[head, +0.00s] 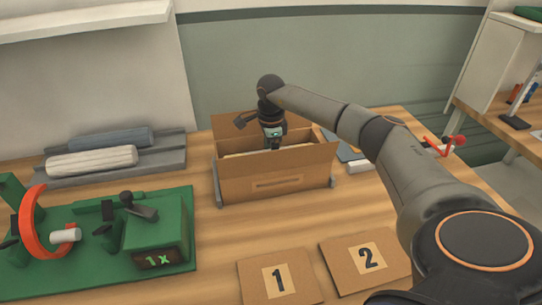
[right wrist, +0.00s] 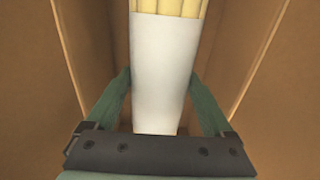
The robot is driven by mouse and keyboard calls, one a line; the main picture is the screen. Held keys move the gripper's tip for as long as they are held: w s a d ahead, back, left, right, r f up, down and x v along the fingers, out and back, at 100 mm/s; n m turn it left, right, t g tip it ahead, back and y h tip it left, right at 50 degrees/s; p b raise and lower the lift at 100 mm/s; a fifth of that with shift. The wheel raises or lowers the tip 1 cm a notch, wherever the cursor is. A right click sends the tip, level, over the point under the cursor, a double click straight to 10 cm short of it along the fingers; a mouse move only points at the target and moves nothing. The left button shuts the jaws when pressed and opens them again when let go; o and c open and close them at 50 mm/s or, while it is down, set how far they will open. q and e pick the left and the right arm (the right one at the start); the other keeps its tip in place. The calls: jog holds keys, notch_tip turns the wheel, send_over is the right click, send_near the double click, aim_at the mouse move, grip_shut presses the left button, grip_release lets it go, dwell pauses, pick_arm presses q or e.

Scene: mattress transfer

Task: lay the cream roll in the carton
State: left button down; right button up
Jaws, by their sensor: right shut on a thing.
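The open brown carton (head: 250,187) stands mid-table with its flaps up. My right gripper (head: 272,146) reaches down into it from above; its fingertips are hidden by the carton in the head view. In the right wrist view, my right gripper (right wrist: 158,85) is shut on the cream roll (right wrist: 169,6), which has yellowish ridges and a white band around it. The brown carton walls rise on both sides of it. In the head view only a pale strip of the roll (head: 240,153) shows inside the carton. Whether it touches the bottom is hidden. My left gripper is out of view.
A grey rack (head: 60,181) at the back left holds a white ribbed roll (head: 92,161) and a blue-grey roll (head: 97,140). A green fixture (head: 160,245) with a red ring stands front left.

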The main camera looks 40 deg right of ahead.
jog(key=shift+f+b, duration=0.65)
jog(key=shift+f, duration=0.4)
jog(key=o, duration=1.5)
